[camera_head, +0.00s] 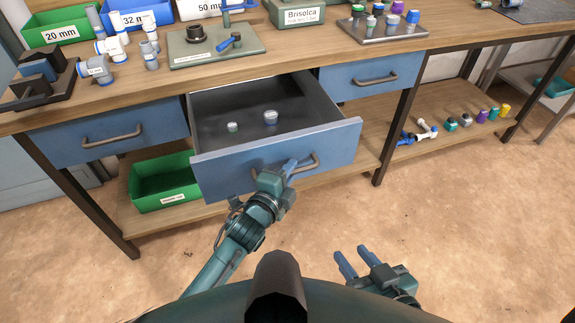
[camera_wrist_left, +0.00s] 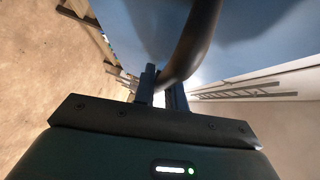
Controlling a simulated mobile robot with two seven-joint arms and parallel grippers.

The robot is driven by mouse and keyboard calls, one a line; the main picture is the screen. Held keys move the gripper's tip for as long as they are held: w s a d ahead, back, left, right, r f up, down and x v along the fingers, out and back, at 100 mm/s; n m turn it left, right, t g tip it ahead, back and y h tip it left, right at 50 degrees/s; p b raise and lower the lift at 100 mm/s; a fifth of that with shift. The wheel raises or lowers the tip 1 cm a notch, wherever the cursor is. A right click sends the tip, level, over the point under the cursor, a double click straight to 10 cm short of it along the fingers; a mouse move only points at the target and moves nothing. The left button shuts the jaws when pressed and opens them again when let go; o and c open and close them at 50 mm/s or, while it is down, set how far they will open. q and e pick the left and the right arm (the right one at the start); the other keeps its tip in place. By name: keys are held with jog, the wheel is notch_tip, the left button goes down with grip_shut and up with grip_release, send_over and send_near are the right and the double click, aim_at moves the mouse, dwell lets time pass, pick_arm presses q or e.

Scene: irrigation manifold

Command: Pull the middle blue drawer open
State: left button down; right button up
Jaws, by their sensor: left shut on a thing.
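The middle blue drawer (camera_head: 222,172) stands pulled out from under the workbench, its grey interior exposed. My left gripper (camera_head: 288,168) is at the drawer's front, shut on the curved drawer handle (camera_head: 313,161). In the left wrist view the dark handle (camera_wrist_left: 190,45) passes between the fingers (camera_wrist_left: 160,88), with the blue drawer front behind it. My right gripper (camera_head: 354,262) is open and empty, low over the floor in front of the bench.
The left drawer (camera_head: 70,143) and the right drawer (camera_head: 345,83) are shut. A green bin (camera_head: 165,199) stands on the lower shelf under the bench. Several fittings lie on the right part of that shelf. Bins, boards and fittings cover the worktop. The floor in front is clear.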

jog(key=shift+f, duration=0.1)
pick_arm(q)
jog(key=c, duration=1.8)
grip_release()
jog(key=shift+o, duration=0.4)
jog(key=p+v, duration=0.1)
jog(key=v, duration=1.2)
pick_arm(e)
jog(key=shift+w+a+g, duration=0.15)
jog(key=shift+a+g, duration=0.15)
pick_arm(q)
jog(key=shift+s, duration=0.1)
